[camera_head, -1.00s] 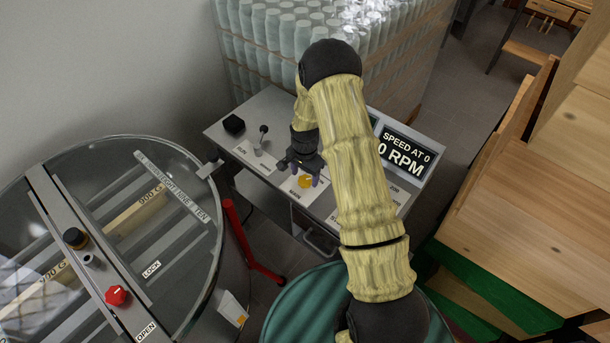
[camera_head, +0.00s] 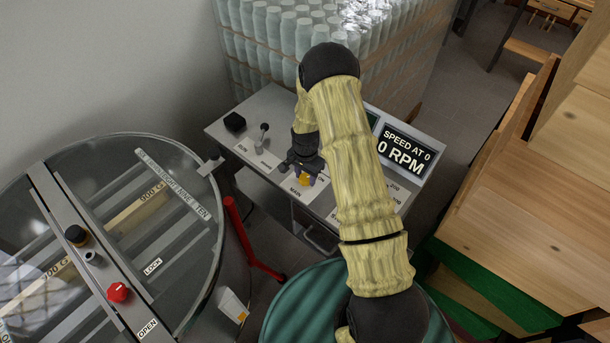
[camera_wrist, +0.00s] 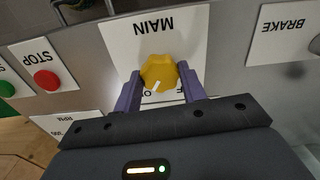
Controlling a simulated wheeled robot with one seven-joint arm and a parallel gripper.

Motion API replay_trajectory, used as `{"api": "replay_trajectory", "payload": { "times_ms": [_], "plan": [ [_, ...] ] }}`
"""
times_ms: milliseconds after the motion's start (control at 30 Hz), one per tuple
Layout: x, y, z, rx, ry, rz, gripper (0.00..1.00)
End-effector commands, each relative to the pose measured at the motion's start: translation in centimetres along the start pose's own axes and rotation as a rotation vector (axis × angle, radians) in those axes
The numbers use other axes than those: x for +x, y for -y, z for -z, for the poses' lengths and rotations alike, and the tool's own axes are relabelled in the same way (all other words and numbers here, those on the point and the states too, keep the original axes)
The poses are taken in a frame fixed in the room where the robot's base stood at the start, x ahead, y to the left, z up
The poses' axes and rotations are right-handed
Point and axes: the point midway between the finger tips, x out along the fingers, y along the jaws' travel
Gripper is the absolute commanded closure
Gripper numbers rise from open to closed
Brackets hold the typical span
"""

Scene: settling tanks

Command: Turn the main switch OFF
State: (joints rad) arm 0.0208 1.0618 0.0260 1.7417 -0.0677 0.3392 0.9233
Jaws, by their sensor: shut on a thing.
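The main switch is a yellow knob (camera_wrist: 158,73) with a white pointer mark, on a white plate (camera_wrist: 120,38) labelled MAIN. In the wrist view the plate reads upside down, and the pointer mark faces down the picture, slightly left. My gripper (camera_wrist: 160,88) has its two purple fingers on either side of the knob, shut on it. In the head view my gripper (camera_head: 305,178) is over the MAIN plate, with the yellow knob (camera_head: 304,181) between its fingers. The plate's lower lettering is mostly hidden by the gripper.
A red STOP button (camera_wrist: 47,80) and a green button (camera_wrist: 6,89) sit beside the switch. A BRAKE plate (camera_wrist: 285,35) is on the other side. The speed display (camera_head: 404,151) reads 0 RPM. A glass-lidded drum (camera_head: 110,240) stands left, wooden boxes (camera_head: 530,190) right.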

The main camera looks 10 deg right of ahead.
Motion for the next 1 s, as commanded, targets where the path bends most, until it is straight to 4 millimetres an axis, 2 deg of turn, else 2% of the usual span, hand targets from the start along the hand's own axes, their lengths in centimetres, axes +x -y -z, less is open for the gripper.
{"api": "replay_trajectory", "payload": {
  "times_ms": [367,1000],
  "plan": [
    [0.15,0.02,0.05,-0.155,-0.001,0.001,0.82],
    [0.09,0.02,0.09,-0.734,-0.003,0.002,0.82]
  ]
}}
